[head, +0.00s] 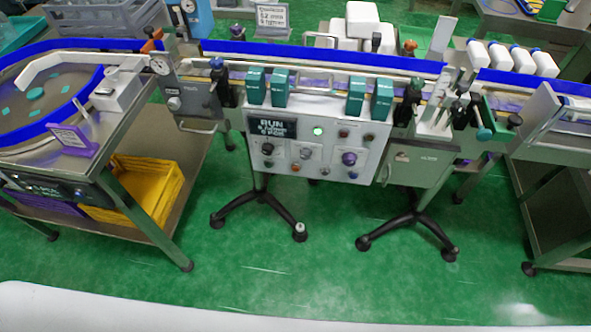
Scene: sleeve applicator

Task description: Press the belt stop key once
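A white control panel (327,163) stands on the front of the conveyor line. Its dark display (276,127) reads "RUN" with smaller lines below that I cannot read surely. A green lamp (318,131) glows beside it. Below are a black knob (267,149), a grey knob (306,153), a purple knob (349,158) and several small buttons, one of them orange-red (296,168). The labels are too small to read, so I cannot tell which control is the belt stop key. Neither of my grippers is in view.
A table (110,135) with a yellow crate (140,187) below stands left. Black stand feet (260,215) spread over the green floor (330,265), otherwise clear in front.

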